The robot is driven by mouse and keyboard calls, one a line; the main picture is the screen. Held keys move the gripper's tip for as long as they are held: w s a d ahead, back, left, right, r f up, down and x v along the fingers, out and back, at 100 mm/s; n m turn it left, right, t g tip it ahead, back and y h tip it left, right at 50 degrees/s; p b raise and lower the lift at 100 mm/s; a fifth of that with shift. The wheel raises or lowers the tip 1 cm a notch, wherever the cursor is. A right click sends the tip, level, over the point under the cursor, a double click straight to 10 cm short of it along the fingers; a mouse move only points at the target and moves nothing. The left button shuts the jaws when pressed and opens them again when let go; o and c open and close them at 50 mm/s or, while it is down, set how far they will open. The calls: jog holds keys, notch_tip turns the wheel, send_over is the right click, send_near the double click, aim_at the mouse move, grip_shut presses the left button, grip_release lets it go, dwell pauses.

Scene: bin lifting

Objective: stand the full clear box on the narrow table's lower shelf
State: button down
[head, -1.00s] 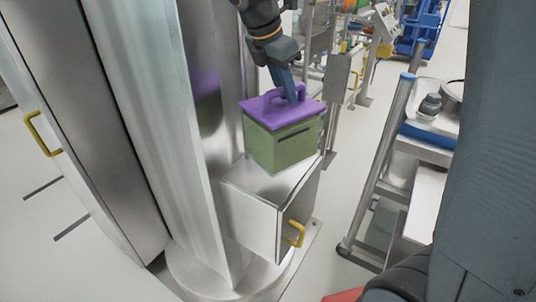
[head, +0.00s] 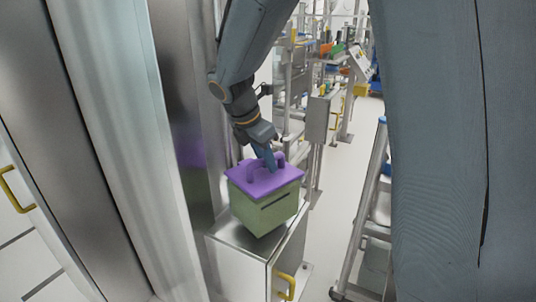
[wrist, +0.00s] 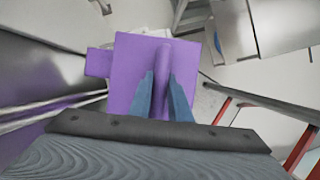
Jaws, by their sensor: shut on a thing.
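The box (head: 266,212) is greenish with a dark slot on its side and a purple lid (head: 245,182) with a raised handle. My gripper (head: 270,163) is shut on that handle from above. In the wrist view my gripper (wrist: 162,92) has one blue finger on each side of the handle, above the purple lid (wrist: 126,62). The box is upright, over the top of a small steel cabinet; I cannot tell whether it touches it. No lower shelf of a narrow table shows clearly.
The steel cabinet (head: 238,268) with a yellow handle is beneath the box. A tall steel column stands close on the left. A slanted metal frame (head: 367,195) stands at the right, partly hidden by my arm. Pale open floor (head: 340,175) lies between.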

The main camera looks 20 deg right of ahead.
aim_at(267, 173)
jog(key=shift+f+p, duration=0.35)
jog(key=shift+f, duration=1.15)
jog(key=c, duration=1.6)
grip_release()
jog(key=shift+f, duration=0.1)
jog(key=shift+c, duration=0.2)
